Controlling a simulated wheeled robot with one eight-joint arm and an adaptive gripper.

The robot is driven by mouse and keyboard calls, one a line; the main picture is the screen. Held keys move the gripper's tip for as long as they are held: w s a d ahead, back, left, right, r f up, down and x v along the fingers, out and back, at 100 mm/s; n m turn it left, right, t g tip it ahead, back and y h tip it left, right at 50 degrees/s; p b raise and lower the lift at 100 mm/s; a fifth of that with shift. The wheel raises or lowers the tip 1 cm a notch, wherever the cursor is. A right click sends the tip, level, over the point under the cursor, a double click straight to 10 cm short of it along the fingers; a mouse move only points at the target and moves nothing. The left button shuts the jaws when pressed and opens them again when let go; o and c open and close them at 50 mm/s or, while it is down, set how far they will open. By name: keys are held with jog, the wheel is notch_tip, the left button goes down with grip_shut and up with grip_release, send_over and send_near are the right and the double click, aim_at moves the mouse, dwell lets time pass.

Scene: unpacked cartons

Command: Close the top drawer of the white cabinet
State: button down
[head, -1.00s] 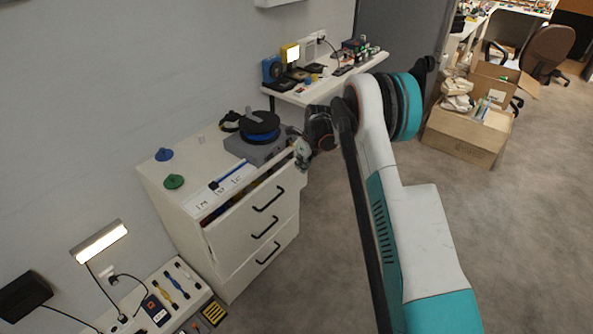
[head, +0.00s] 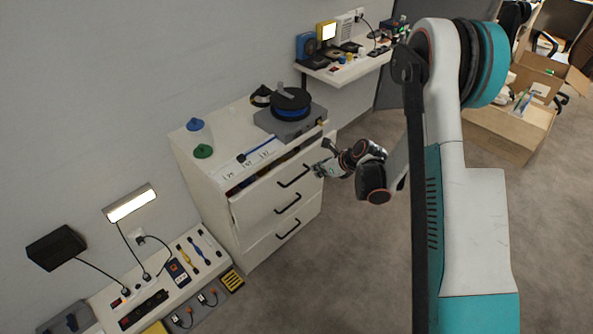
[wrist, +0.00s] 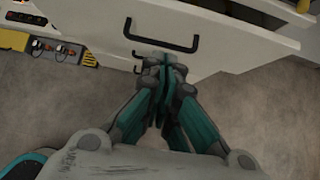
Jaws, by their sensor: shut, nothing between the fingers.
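The white cabinet (head: 205,205) stands against the wall, with three drawer fronts and black handles. Its top drawer (head: 256,200) is partly out, and coloured items show in the narrow gap behind its front. My gripper (head: 319,171) is shut and empty, in front of the right part of the top drawer, near its handle (head: 292,178). In the wrist view my gripper (wrist: 162,64) is closed close to a black handle (wrist: 160,43) on a white drawer front (wrist: 230,45). I cannot tell whether the fingertips touch the front.
On the cabinet top are a dark spool (head: 291,102) on a grey box, a blue cone (head: 195,125) and a green cone (head: 203,151). A low bench (head: 165,262) with tools is at the left. A shelf (head: 345,72) is behind.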

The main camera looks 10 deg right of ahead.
aim_at(286, 162)
jog(key=shift+w+a+f+b, duration=1.3)
jog(key=shift+w+a+f, duration=0.45)
jog(key=shift+w, duration=0.2)
jog(key=shift+w+a+f+b, duration=1.25)
jog(key=shift+w+a+f, duration=0.45)
jog(key=shift+w, duration=0.2)
jog(key=w+a, duration=0.1)
jog(key=w, duration=0.1)
jog(key=w+a, duration=0.2)
jog(key=shift+w+a, duration=0.15)
jog(key=shift+r, duration=0.15)
